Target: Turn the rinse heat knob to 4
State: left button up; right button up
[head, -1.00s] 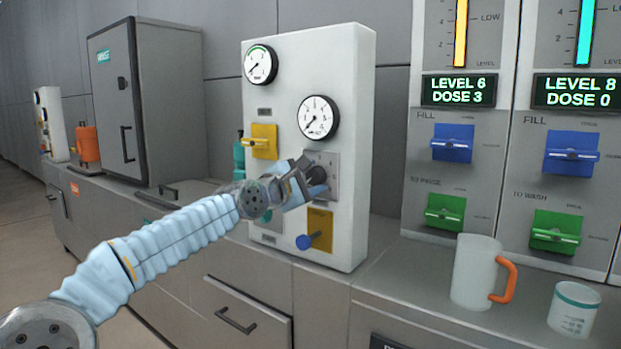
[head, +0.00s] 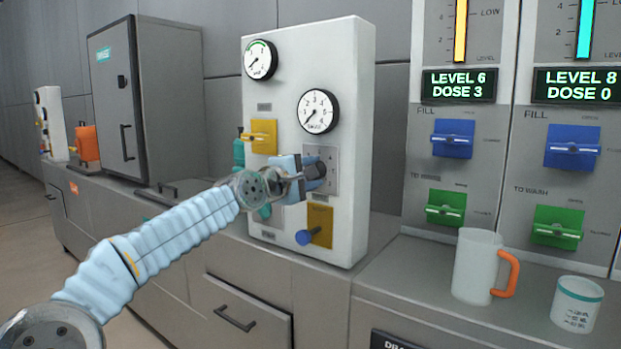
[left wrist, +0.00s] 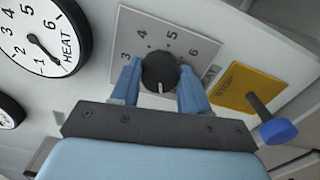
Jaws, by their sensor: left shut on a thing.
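The rinse heat knob (left wrist: 158,70) is a round black knob with a white pointer line, on a grey plate (left wrist: 120,25) marked 3, 4, 5 and 6 in the left wrist view. The pointer line points down in that picture, away from these numbers. My left gripper (left wrist: 159,85) has its two blue fingers on either side of the knob, shut on it. In the head view my left gripper (head: 312,174) is at the plate (head: 330,160) and mostly hides the knob. My right gripper is not in view.
Below the plate is a yellow STOP plate (left wrist: 238,90) with a blue-ended lever (left wrist: 280,130). A yellow handle (head: 263,137) is at upper left on the white panel (head: 351,90). A mug (head: 474,268) and a cup (head: 576,305) stand on the right counter.

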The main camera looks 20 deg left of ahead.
pick_arm(q)
jog(key=shift+f+m+b, duration=0.15)
jog(key=shift+m+b, duration=2.5)
jog(key=shift+m, duration=13.15)
jog(key=o, duration=1.1)
jog(key=shift+c, duration=0.2)
